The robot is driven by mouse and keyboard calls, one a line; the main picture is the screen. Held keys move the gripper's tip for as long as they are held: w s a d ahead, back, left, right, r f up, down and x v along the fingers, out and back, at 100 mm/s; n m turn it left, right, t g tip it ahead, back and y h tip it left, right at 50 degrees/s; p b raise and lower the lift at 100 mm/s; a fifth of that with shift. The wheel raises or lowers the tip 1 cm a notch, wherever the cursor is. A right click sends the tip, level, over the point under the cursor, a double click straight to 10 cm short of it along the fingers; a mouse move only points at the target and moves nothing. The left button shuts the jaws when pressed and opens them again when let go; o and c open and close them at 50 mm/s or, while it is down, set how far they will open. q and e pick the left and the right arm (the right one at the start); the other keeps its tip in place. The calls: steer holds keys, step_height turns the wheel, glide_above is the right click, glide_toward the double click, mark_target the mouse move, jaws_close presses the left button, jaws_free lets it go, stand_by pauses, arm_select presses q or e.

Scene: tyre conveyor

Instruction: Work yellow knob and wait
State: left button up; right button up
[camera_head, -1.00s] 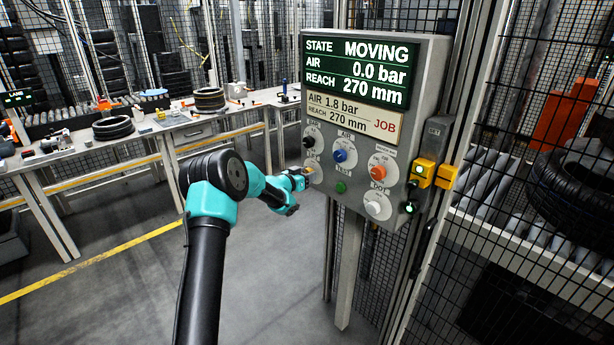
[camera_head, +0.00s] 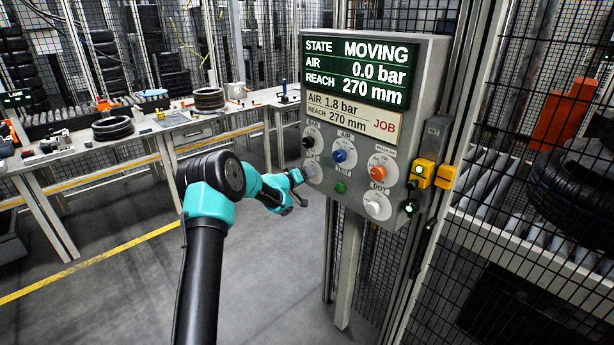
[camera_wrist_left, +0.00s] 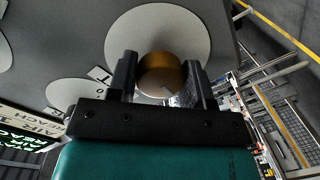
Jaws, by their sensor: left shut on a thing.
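The yellow knob (camera_wrist_left: 160,75) sits on a pale round plate (camera_wrist_left: 120,32) of the grey control panel (camera_head: 425,105). In the wrist view it stands between the two dark fingers of my left gripper (camera_wrist_left: 160,80), which is shut on it. In the head view my left gripper (camera_head: 306,176) is at the panel's lower left and hides the knob. The panel's display (camera_head: 360,70) reads STATE MOVING, AIR 0.0 bar, REACH 270 mm. A job label (camera_head: 352,117) below reads AIR 1.8 bar, REACH 270 mm. My right gripper is not in view.
The panel also carries a black knob (camera_head: 308,142), a blue knob (camera_head: 340,155), an orange knob (camera_head: 377,172), a white knob (camera_head: 374,208) and a green button (camera_head: 340,187). Mesh fencing and a tyre (camera_head: 575,195) are at right. A workbench (camera_head: 180,125) stands behind at left.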

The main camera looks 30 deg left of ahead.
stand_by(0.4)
arm_select(q)
steer(key=o, duration=0.9)
steer(key=shift+s, duration=0.1)
steer(key=v, duration=1.7)
steer(key=shift+s+a, duration=0.1)
